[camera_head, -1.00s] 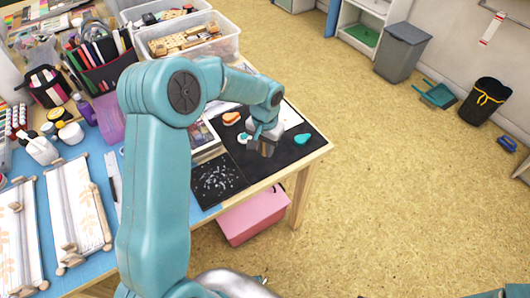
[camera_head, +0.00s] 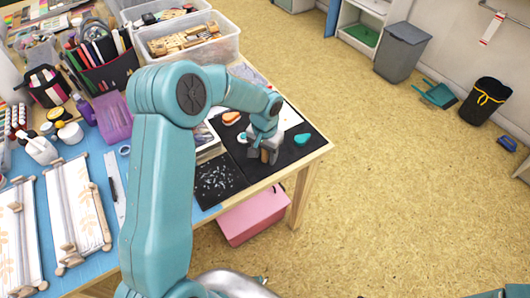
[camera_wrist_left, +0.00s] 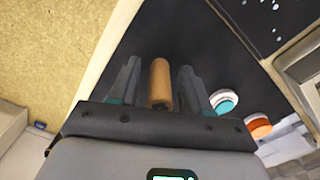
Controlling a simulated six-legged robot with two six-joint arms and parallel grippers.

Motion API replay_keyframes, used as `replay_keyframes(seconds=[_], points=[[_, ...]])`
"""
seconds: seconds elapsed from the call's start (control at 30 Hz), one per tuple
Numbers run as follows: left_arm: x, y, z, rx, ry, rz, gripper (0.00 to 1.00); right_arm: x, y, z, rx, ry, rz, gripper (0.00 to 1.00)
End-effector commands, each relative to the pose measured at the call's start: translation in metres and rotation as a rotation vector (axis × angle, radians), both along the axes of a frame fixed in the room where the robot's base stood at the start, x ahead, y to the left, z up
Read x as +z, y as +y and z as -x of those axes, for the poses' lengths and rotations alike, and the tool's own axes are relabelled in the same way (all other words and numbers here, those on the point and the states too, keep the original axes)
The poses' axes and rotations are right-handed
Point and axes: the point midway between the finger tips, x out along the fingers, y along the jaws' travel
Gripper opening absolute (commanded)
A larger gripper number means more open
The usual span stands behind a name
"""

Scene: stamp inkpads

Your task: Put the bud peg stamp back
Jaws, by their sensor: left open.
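My left gripper (camera_head: 263,155) is over the black mat (camera_head: 290,160) near the table's right corner. In the left wrist view my left gripper (camera_wrist_left: 159,75) is open, with one finger on each side of a wooden peg (camera_wrist_left: 161,86). My right gripper is not in view.
An orange inkpad (camera_head: 231,118), a round teal-and-white pad (camera_head: 243,137) and a teal pad (camera_head: 302,139) lie around the gripper. A speckled black sheet (camera_head: 218,180) is at left. The table edge is close on the right, with a pink bin (camera_head: 250,215) below.

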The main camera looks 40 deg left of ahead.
Motion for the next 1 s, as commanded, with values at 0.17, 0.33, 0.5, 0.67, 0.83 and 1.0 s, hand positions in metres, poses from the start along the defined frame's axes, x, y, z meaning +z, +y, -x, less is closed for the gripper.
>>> replay_keyframes(seconds=[0.17,0.33,0.5,0.67,0.83,1.0], points=[[0.026,0.001,-0.001,0.000,-0.005,-0.002,0.48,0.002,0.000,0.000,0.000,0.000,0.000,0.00],[0.068,0.000,-0.001,0.000,-0.006,-0.001,0.48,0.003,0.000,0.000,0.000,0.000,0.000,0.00],[0.101,0.000,-0.001,0.000,-0.003,-0.001,0.48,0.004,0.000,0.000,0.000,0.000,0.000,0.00],[0.118,0.000,0.000,0.001,-0.002,-0.001,0.48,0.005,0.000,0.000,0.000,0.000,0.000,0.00],[0.122,0.000,0.000,0.000,0.001,0.000,0.48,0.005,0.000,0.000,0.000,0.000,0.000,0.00],[0.122,0.000,0.000,0.000,0.000,-0.001,0.48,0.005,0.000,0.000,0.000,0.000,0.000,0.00]])
